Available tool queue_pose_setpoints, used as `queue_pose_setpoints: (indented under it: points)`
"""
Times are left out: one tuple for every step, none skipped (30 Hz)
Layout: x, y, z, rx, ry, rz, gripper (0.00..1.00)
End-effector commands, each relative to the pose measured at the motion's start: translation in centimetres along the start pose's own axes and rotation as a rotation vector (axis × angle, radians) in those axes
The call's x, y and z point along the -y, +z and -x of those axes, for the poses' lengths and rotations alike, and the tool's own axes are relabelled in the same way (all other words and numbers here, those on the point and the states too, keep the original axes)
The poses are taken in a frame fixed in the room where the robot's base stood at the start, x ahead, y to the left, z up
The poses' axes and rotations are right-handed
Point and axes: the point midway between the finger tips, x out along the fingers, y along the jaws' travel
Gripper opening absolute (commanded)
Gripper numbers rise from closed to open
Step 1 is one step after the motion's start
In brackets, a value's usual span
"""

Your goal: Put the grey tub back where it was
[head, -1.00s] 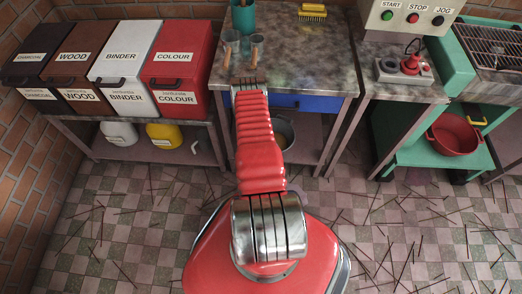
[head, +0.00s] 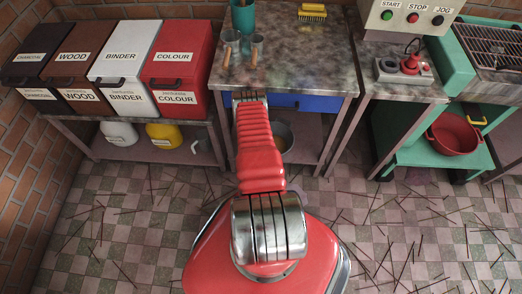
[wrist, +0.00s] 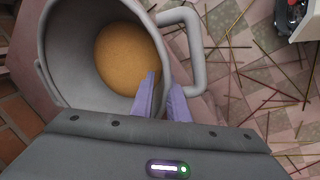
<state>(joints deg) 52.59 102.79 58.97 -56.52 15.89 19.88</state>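The grey tub (wrist: 75,93) fills the upper left of the wrist view, open towards the camera, with orange-brown powder (wrist: 127,58) inside and a handle on its right. My gripper (wrist: 162,88) straddles the tub's rim beside the handle, one purple finger inside and one outside, closed on the wall. In the head view the tub (head: 284,136) shows partly behind my arm, below the front edge of the middle table. My gripper's fingers are hidden there. I cannot tell whether the tub rests on the lower shelf.
The middle table (head: 310,70) holds a teal cup (head: 243,17), two small grey cups and a yellow brush (head: 312,12). Its blue drawer front (head: 310,103) is just above the tub. A red pot (head: 454,135) stands on the green shelf at right. Thin sticks litter the floor.

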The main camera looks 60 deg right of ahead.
Motion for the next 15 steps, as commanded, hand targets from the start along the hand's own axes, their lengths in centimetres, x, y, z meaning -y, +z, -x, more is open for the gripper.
queue_pose_setpoints:
  points:
    - [0.00,-0.01,0.01,0.000,0.000,0.000,0.18]
    - [0.00,-0.01,0.01,0.000,0.000,0.000,0.20]
    - [0.00,-0.02,0.01,0.000,0.000,0.000,0.21]
    - [0.00,-0.01,0.01,0.000,0.000,0.000,0.21]
    - [0.00,-0.02,0.01,0.000,0.000,0.000,0.21]
    - [0.00,-0.02,0.01,0.000,0.000,0.000,0.21]
    - [0.00,-0.03,0.02,0.000,0.000,0.000,0.21]
    - [0.00,-0.03,0.02,0.000,0.000,0.000,0.21]
    - [0.00,-0.03,0.03,0.000,0.000,0.000,0.21]
    - [-0.01,-0.04,0.06,0.000,0.000,0.000,0.21]
    - [-0.02,-0.04,0.09,0.000,0.000,0.000,0.21]
    - [-0.04,-0.05,0.17,-0.001,0.000,0.000,0.21]
    - [-0.07,-0.07,0.26,-0.001,0.000,0.001,0.21]
    - [-0.08,-0.09,0.38,-0.001,0.001,0.001,0.21]
    - [-0.10,-0.12,0.57,-0.001,0.001,0.002,0.21]
